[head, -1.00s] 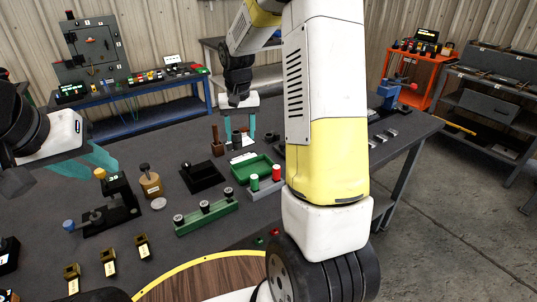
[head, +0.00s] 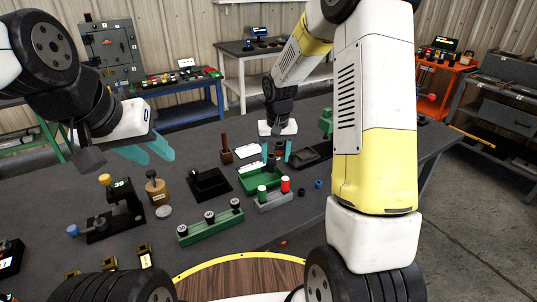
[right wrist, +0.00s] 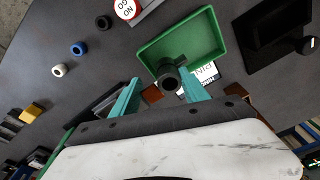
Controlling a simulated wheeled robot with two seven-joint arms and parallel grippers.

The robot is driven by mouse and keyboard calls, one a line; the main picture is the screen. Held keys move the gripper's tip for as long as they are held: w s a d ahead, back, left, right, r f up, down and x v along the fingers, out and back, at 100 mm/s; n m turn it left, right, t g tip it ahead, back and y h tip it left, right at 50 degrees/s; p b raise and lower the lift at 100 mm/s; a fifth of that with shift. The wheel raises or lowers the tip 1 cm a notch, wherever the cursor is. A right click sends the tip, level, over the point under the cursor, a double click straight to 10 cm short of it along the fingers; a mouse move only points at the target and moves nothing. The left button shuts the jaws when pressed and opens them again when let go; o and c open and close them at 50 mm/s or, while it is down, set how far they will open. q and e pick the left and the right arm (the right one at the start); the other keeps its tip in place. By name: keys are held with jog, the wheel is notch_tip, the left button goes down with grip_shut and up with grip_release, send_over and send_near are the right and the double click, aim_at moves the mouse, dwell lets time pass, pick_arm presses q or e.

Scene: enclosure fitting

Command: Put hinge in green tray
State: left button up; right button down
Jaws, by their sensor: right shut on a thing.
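The green tray (head: 262,183) lies on the dark table in the middle of the head view. It also shows at the top of the right wrist view (right wrist: 205,30). My right gripper (head: 277,153) points down at the tray's far side, shut on a dark hinge (right wrist: 170,79) with a round, hollow end. In the right wrist view the hinge overlaps the tray's edge; I cannot tell whether it touches the tray. The hinge is small and partly hidden in the head view. My left gripper (head: 148,150) is open and empty above the table at the left.
A printed card (right wrist: 205,74) lies by the tray.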

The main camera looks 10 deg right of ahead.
aim_at(275, 168)
jog(key=shift+f, duration=1.65)
jog(key=shift+f, duration=0.15)
jog(key=c, duration=0.6)
grip_release()
jog(key=shift+o, duration=0.2)
